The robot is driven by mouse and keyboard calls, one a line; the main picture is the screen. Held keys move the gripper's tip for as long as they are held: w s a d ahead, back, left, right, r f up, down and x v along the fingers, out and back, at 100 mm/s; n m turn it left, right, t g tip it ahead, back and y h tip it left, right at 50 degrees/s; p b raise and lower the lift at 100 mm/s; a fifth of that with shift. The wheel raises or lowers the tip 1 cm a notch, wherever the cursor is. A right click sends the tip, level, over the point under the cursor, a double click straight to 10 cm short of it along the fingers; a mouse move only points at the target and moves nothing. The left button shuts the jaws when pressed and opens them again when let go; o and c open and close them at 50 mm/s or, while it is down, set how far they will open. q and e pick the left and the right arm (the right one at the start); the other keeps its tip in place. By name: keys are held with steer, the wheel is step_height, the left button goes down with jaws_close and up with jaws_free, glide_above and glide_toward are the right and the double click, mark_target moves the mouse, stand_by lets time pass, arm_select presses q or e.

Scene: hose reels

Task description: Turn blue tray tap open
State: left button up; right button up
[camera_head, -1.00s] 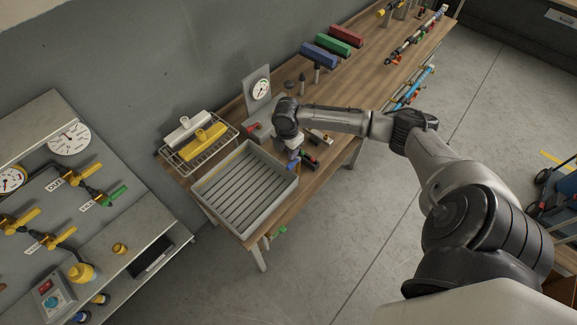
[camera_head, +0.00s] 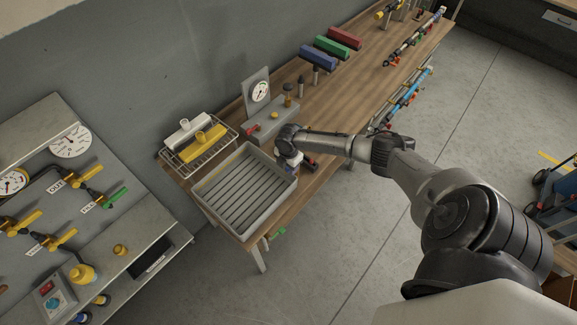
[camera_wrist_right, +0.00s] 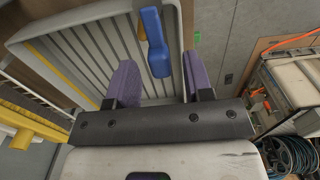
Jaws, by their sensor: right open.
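The grey slatted tray (camera_head: 268,207) sits on the near end of the wooden bench and also shows in the right wrist view (camera_wrist_right: 174,14). The blue tap handle (camera_wrist_right: 154,45) is at the tray's wall in the right wrist view. My right gripper (camera_head: 291,163) is at the tray's right corner, pointing down, and hides the tap in the head view. In the wrist view its two purple fingers (camera_wrist_right: 159,72) are apart, one on each side of the blue handle, with gaps visible. The handle is not gripped. My left gripper is out of view.
A gauge box (camera_head: 284,123) with a red lever stands behind the tray. A wire rack (camera_head: 173,158) with white and yellow pieces is at its left. A green handle (camera_head: 279,232) shows below the bench edge. Coloured blocks (camera_head: 318,58) lie farther along the bench.

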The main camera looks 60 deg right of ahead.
steer(key=shift+f, duration=0.45)
steer(key=shift+c, duration=0.3)
jaws_close()
